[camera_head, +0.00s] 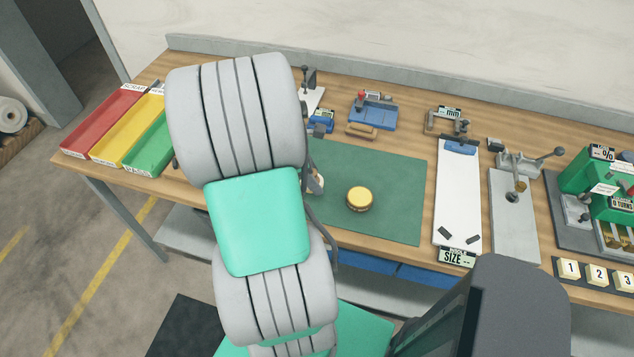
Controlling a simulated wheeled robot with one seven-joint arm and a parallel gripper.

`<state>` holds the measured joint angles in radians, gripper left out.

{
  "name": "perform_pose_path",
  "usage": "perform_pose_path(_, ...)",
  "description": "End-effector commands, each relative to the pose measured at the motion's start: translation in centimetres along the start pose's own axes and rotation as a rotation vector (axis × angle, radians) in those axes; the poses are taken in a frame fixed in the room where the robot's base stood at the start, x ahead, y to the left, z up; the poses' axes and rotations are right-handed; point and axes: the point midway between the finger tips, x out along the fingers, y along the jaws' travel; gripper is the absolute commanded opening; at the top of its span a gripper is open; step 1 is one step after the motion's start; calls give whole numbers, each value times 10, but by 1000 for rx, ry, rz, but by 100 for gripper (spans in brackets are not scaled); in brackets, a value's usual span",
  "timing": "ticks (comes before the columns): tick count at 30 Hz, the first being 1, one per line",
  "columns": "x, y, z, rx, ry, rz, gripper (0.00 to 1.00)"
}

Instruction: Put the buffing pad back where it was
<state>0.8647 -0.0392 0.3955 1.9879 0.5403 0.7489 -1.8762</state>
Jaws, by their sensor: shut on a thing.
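My arm's large grey and green links fill the left middle of the view and hide most of my gripper. Only dark edges of my gripper (312,200) show along the arm's right side. It is shut on a small pale and tan thing (316,183), which looks like the buffing pad. Most of that thing is hidden behind the arm, above the left part of the green mat (395,170). I cannot tell whether it touches the mat.
A round yellow-topped tin (359,199) stands on the mat. A tan block (362,131) lies behind it near a blue fixture (373,114). Red (103,118), yellow (127,128) and green (150,143) trays stand at the left. A white board (458,195) lies right of the mat.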

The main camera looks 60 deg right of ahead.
Motion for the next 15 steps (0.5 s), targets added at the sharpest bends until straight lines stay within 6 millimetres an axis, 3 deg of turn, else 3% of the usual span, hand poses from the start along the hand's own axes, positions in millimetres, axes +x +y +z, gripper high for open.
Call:
perform_pose_path(5, 24, 10, 5, 1, 0, -3, 23)
perform_pose_path(9, 45, 9, -4, -2, 0, -3, 23)
perform_pose_path(15, 50, 10, -7, 0, 0, 1, 23)
